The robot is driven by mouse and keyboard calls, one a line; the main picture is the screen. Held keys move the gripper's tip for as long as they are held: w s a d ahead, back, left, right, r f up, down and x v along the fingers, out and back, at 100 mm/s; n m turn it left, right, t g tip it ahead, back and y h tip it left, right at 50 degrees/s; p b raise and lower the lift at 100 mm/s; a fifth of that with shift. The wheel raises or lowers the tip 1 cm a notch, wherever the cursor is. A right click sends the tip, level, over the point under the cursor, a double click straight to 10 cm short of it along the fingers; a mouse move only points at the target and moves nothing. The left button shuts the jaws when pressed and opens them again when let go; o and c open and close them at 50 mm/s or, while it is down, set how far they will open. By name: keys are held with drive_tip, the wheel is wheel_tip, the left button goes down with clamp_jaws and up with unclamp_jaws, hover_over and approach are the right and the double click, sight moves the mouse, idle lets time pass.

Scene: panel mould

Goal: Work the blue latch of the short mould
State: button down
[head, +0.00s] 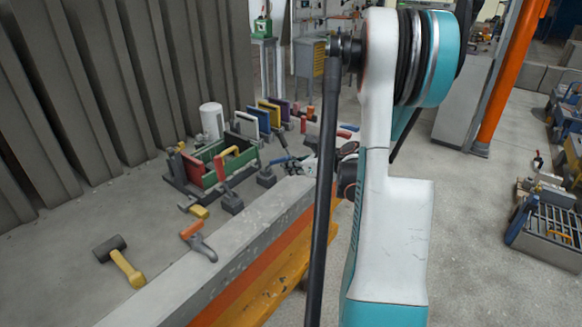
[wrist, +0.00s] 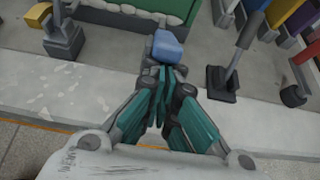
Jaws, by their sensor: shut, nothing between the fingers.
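The blue latch (wrist: 168,47) shows in the wrist view as a pale blue block-like end just beyond my fingertips. My gripper (wrist: 158,78) is shut and empty, its teal and grey fingers together. The fingertips are at or very near the near side of the blue end; I cannot tell whether they touch. The fingers hide what lies under it. Behind it is the green wall of a mould (wrist: 125,12), which also shows in the head view (head: 213,160). In the head view my arm hides most of my gripper, and I cannot clearly make out the blue latch there.
A dark lever on a black base (wrist: 222,85) stands right of my fingers. A red-handled lever (head: 222,170) stands by the green mould. A pale concrete beam (head: 235,240) runs along the front. A mallet (head: 120,262) lies at left. Coloured panels (head: 268,112) stand behind.

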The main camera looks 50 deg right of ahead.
sight(273, 160)
drive_tip(key=shift+w+a+r+g+p, duration=0.1)
drive_tip(key=shift+w+r+g+p, duration=0.4)
drive_tip(key=shift+p, duration=0.5)
drive_tip(key=shift+w+r+g+p, duration=0.25)
drive_tip(key=shift+r+g+p, duration=0.45)
drive_tip(key=shift+p, duration=0.25)
drive_tip(key=w+r+g+p, duration=0.1)
drive_tip(key=w+p, duration=0.1)
drive_tip(key=w+r+g+p, duration=0.1)
drive_tip(key=g, duration=0.1)
drive_tip(key=w+r+g+p, duration=0.1)
drive_tip(key=w+p, duration=0.1)
drive_tip(key=shift+w+a+r+g+h+p, duration=0.25)
drive_tip(key=shift+w+r+g+h+p, duration=0.05)
drive_tip(key=shift+w+r+g+p, duration=0.2)
drive_tip(key=shift+w+g+p, duration=0.25)
drive_tip(key=shift+w+g, duration=0.65)
drive_tip(key=shift+w+a, duration=0.1)
drive_tip(key=shift+w, duration=0.6)
drive_tip(key=shift+s, duration=0.1)
